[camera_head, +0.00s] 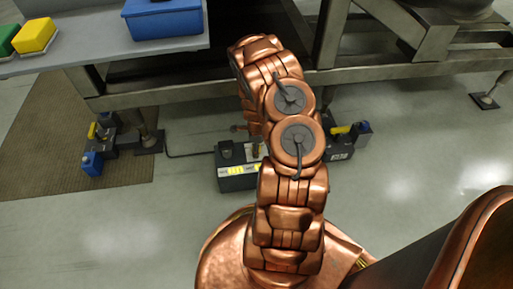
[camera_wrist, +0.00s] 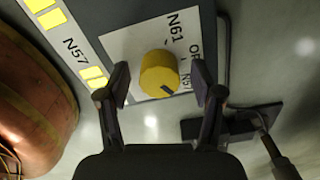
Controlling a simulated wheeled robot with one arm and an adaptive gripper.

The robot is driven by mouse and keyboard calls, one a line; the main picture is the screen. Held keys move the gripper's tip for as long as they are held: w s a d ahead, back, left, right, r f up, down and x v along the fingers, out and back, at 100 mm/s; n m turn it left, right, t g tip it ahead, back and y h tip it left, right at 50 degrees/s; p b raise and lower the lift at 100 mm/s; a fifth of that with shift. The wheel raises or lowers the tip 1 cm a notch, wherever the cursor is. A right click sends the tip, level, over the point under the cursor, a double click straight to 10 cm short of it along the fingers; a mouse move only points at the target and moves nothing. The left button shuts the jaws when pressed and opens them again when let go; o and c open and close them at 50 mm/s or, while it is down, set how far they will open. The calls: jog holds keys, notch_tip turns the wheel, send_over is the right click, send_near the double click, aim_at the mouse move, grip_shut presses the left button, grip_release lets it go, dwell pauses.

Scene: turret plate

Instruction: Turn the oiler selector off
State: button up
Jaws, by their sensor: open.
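A round yellow selector knob (camera_wrist: 158,74) sits on a white label plate (camera_wrist: 118,45) in the wrist view. A short dark mark shows at its lower right edge. My gripper (camera_wrist: 161,80) is open, one finger on each side of the knob, with visible gaps; contact is not apparent. In the head view a dark box (camera_head: 238,182) with yellow labels lies on the floor, partly behind my arm. My gripper is hidden there.
Beside the plate are yellow squares (camera_wrist: 46,18) and the label "N57". Another floor box (camera_head: 340,153) with yellow and blue parts stands right of my arm. A steel frame (camera_head: 190,91) crosses above, and a grey shelf (camera_head: 105,50) holds a blue box (camera_head: 163,20).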

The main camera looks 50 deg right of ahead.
jog(key=shift+c, duration=0.3)
jog(key=c, duration=1.1)
jog(key=n+p, duration=0.2)
jog(key=n, duration=0.3)
jog(key=shift+a+r+n, duration=0.1)
jog(key=shift+n, duration=0.2)
jog(key=n+p, duration=0.1)
jog(key=n, duration=0.3)
jog(key=shift+p, duration=0.4)
jog(key=shift+n+p, duration=0.45)
jog(key=shift+n, duration=0.45)
